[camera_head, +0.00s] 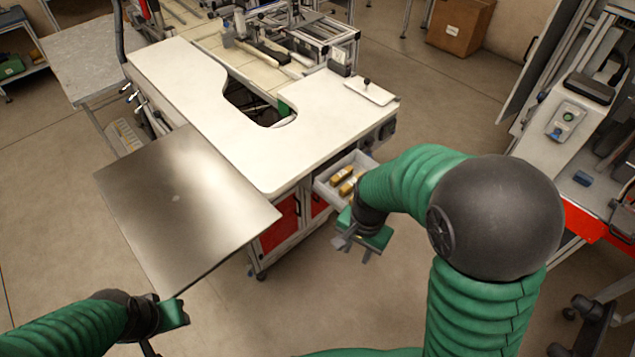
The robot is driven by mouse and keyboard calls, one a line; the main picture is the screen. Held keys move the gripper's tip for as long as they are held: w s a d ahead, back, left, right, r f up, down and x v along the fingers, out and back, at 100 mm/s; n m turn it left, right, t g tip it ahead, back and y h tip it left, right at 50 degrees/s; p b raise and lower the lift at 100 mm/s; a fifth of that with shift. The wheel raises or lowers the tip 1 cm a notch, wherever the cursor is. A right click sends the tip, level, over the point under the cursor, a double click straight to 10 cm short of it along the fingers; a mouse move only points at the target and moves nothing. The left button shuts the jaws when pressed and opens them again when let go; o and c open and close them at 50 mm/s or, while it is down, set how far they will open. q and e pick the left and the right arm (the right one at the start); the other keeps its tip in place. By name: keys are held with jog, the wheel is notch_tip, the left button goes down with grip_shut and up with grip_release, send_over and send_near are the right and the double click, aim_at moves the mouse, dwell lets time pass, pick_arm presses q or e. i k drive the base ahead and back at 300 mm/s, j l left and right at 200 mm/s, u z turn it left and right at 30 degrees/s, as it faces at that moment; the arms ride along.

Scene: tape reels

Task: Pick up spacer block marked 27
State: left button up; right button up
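Two yellow-brown blocks, one (341,174) behind the other (349,185), lie in an open white drawer (326,190) under the right part of the white worktop. Any number on them is too small to read, so I cannot tell which is marked 27. My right gripper (356,250) is in front of and just below the drawer, apart from the blocks. Its two fingers are spread with nothing between them. My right arm hides the drawer's right side. My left gripper (160,329) is at the lower left, near the metal plate's front edge; its fingers are barely visible.
The white worktop (195,95) has a curved cutout and a small plate with a knob (370,91) at its right end. A bare metal plate (180,205) sticks out at the left. Red cabinet fronts (280,225) are beneath. A machine (570,120) stands at right. Floor in front is clear.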

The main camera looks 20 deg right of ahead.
aim_at(347, 188)
jog(key=i+l, duration=0.3)
jog(key=i, duration=0.2)
jog(key=i+l, duration=0.3)
jog(key=i, duration=0.15)
